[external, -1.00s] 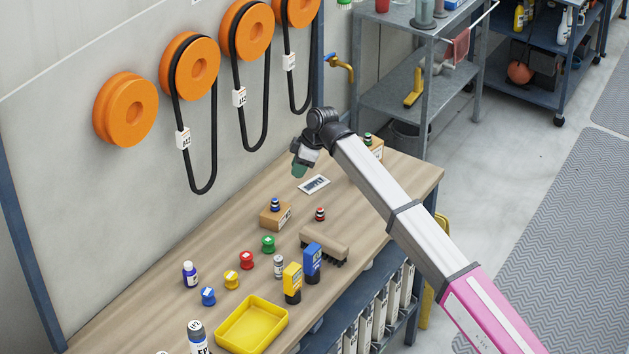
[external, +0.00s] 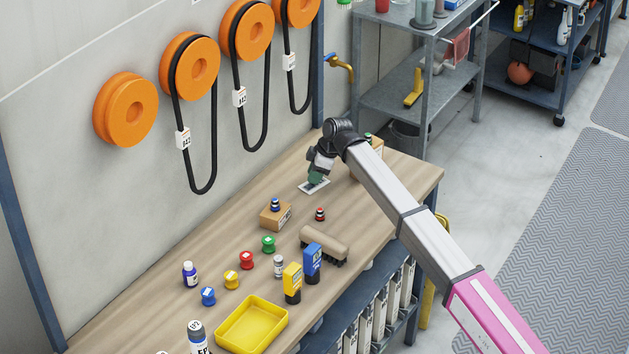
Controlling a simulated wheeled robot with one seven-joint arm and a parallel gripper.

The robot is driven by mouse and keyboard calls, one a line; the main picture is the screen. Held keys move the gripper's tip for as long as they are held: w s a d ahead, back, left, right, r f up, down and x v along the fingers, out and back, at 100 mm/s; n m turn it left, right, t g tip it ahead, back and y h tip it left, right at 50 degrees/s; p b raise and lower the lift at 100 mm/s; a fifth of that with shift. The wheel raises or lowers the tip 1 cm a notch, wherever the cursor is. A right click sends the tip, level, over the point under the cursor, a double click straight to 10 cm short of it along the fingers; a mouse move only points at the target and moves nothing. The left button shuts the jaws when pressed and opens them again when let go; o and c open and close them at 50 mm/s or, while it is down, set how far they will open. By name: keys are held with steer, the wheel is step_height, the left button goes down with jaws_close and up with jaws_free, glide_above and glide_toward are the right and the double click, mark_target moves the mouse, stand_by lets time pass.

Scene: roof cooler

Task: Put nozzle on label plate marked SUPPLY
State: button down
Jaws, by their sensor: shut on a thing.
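The label plate (external: 306,188), a small white card with dark lettering, lies flat on the wooden bench; my gripper covers much of it, including most of its text. My gripper (external: 316,178) points down right over the plate, with dark green at its tip. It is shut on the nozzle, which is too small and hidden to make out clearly. I cannot tell whether the nozzle touches the plate. A blue-and-black nozzle-like piece (external: 275,205) stands on a cardboard box (external: 276,218), and a red-and-black one (external: 320,214) stands on the bench.
Another cardboard box (external: 378,144) stands behind my wrist, partly hidden. A brush (external: 325,243), coloured spools, bottles and a yellow tray (external: 250,325) fill the nearer bench. Bare wood lies left of the plate.

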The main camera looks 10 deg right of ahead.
steer(key=shift+f, duration=0.2)
steer(key=shift+f, duration=0.15)
steer(key=c, duration=0.9)
jaws_free()
steer(key=v, duration=1.2)
steer(key=shift+r, duration=0.2)
